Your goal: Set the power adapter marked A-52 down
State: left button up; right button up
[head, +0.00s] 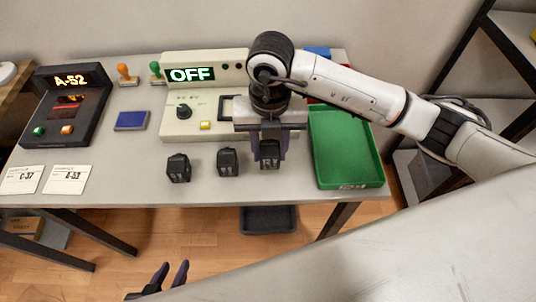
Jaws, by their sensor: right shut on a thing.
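A black power adapter (269,162) is between the fingers of my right gripper (269,152), which is shut on it near the table's front edge. Its marking is too small to read, and I cannot tell whether it touches the table. Two more black adapters stand to its left, one in the middle (228,162) and one further left (178,168); their labels are not readable. My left gripper (171,275) is open and empty, low in the picture in front of the table.
A dark device (66,105) shows A-52; two cards (65,179) lie before it. A beige test unit (190,125) reads OFF. A green tray (345,150) is right of my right gripper. Two stamps (126,75) and a blue pad (131,121) are at the back left.

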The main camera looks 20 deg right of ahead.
aim_at(270, 159)
jog(key=shift+f, duration=1.9)
jog(key=o, duration=1.2)
jog(key=shift+c, duration=0.2)
jog(key=shift+r, duration=0.1)
notch_tip(270, 159, up, 12)
jog(key=shift+r, duration=0.1)
